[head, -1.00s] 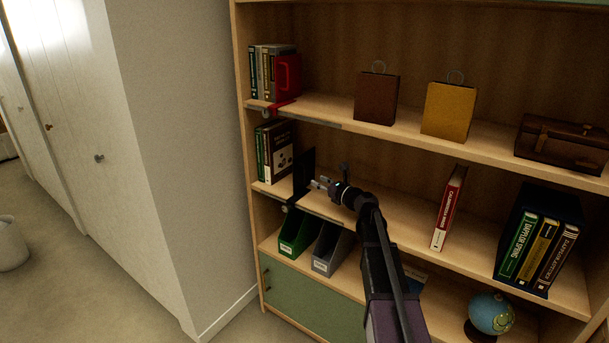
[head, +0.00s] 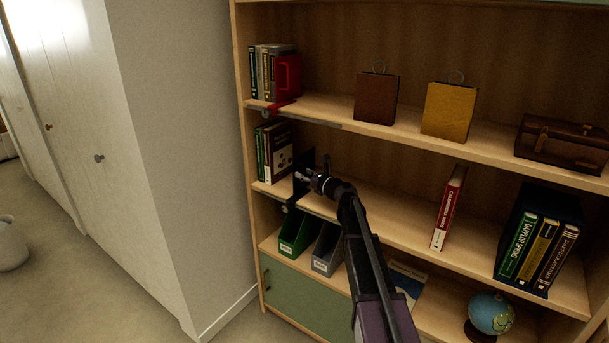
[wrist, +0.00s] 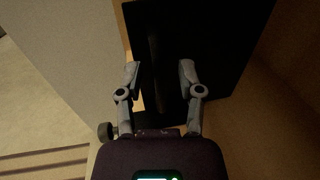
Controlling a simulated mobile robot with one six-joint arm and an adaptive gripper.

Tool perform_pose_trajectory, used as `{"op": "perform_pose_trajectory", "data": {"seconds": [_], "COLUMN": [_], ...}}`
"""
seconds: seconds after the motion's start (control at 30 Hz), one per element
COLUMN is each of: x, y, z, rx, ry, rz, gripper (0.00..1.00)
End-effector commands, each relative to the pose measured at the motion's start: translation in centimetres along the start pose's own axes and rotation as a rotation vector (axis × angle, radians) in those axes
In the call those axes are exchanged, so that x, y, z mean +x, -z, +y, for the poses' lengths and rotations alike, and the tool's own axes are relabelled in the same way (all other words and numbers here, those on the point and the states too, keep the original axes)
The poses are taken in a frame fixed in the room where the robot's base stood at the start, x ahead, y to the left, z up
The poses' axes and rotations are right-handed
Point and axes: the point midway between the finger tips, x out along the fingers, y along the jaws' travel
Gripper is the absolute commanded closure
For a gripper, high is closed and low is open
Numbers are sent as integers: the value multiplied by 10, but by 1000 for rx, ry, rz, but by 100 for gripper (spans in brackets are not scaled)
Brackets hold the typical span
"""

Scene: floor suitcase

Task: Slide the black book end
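The black book end (head: 301,190) stands upright on the left part of the middle shelf, to the right of a short row of books (head: 275,152). My gripper (head: 301,175) is at its near right side, and my gripper and wrist hide part of it in the head view. In the wrist view the book end's dark plate (wrist: 225,50) fills the space ahead of my gripper (wrist: 158,72). The two fingers are apart, one on each side of a dark upright ridge on the plate. I cannot tell whether they touch it.
A red book end (head: 288,76) stands on the shelf above. A leaning red book (head: 448,208) and a dark group of books (head: 537,245) stand to the right on the middle shelf, with bare board between. File holders (head: 297,236) are below.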

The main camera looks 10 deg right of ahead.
Motion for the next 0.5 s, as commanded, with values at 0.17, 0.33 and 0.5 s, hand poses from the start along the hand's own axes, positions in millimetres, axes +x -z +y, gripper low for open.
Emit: {"op": "perform_pose_trajectory", "data": {"seconds": [0.17,0.33,0.5], "x": [0,0,7], "y": [0,0,0], "z": [0,0,0], "rx": [0,0,0], "ry": [0,0,-1], "rz": [0,0,0], "gripper": [100,100,100]}}
